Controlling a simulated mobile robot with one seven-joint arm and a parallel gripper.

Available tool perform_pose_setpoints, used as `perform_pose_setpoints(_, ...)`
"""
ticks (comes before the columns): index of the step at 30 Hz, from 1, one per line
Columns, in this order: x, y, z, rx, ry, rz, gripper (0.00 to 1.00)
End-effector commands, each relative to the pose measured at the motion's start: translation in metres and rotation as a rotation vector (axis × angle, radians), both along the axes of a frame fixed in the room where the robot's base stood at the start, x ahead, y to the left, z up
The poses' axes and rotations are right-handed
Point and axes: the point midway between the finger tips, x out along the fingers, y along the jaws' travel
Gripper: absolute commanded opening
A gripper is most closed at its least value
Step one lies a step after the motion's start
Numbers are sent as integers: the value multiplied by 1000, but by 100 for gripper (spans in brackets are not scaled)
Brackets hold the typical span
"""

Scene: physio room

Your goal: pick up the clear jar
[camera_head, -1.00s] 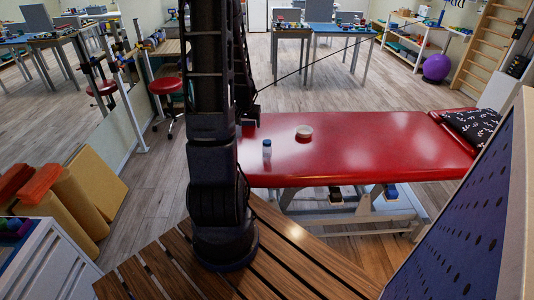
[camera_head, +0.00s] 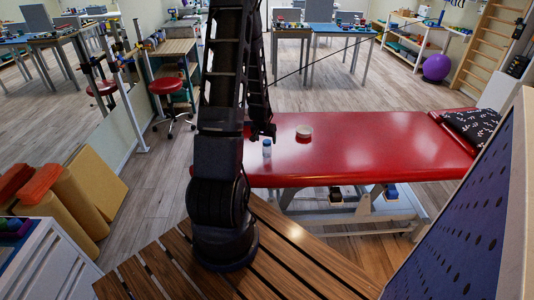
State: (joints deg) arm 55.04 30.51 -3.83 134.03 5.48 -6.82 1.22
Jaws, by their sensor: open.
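A small clear jar with a blue lid (camera_head: 267,149) stands upright near the left end of the red treatment table (camera_head: 370,150). My gripper (camera_head: 263,136) hangs at the end of my dark arm, just above and behind the jar in the picture. It is open, though its fingers are small and dark here. I cannot tell whether it touches the jar; nothing shows between its fingers.
A round, pale, flat item (camera_head: 304,131) lies on the table to the right of the jar. A dark patterned pillow (camera_head: 472,126) lies at the far right end. The red surface between them is clear. A blue perforated panel (camera_head: 450,230) stands at the front right.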

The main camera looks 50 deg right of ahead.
Motion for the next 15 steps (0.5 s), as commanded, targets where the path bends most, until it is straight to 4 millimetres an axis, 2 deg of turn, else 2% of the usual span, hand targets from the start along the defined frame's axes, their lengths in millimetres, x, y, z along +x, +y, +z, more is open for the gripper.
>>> perform_pose_setpoints(5,0,-2,-6,-1,0,0,68)
perform_pose_setpoints(15,1,-11,-41,2,1,-1,68)
